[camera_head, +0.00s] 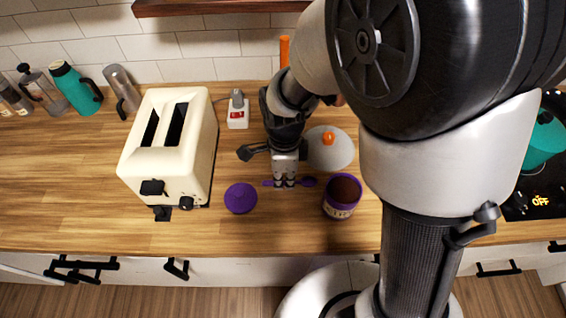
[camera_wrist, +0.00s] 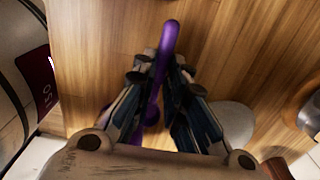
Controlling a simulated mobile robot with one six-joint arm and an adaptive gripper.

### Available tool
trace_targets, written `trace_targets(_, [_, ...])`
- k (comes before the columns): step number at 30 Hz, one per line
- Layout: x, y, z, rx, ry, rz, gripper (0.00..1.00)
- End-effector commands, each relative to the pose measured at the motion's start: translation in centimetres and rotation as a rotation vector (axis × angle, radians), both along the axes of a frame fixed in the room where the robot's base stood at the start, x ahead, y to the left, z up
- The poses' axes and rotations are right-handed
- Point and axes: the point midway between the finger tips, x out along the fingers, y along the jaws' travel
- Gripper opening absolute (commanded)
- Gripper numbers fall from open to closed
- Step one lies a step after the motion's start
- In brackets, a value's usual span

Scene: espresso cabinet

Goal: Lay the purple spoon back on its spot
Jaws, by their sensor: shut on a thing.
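The purple spoon (camera_head: 309,182) is held level, side to side, close over the wooden counter in the head view; I cannot tell whether it touches the wood. My gripper (camera_head: 285,182) points down and is shut on the spoon near its middle. In the wrist view, the spoon (camera_wrist: 168,45) runs between the fingertips of my gripper (camera_wrist: 160,78), one end sticking out beyond them. Its other end is partly hidden by the fingers. The spoon lies between a purple lid (camera_head: 241,198) on the left and an open purple jar (camera_head: 341,200) with dark contents on the right.
A cream toaster (camera_head: 165,150) stands on the left. A pale round lid with an orange knob (camera_head: 329,139) lies behind the jar. A small device with a red switch (camera_head: 237,113) stands near the toaster. The counter's front strip (camera_head: 270,235) is clear.

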Motion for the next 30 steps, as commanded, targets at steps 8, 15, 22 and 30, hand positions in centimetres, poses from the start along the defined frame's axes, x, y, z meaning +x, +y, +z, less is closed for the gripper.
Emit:
trace_targets(8, [-0.1,0.0,-3.4,-0.001,0.004,0.000,0.00])
trace_targets(15, [0.0,0.0,-4.3,0.000,0.000,0.000,0.00])
trace_targets(22, [0.0,0.0,-4.8,0.000,0.000,0.000,0.00])
trace_targets(30, [0.0,0.0,-4.7,0.000,0.000,0.000,0.29])
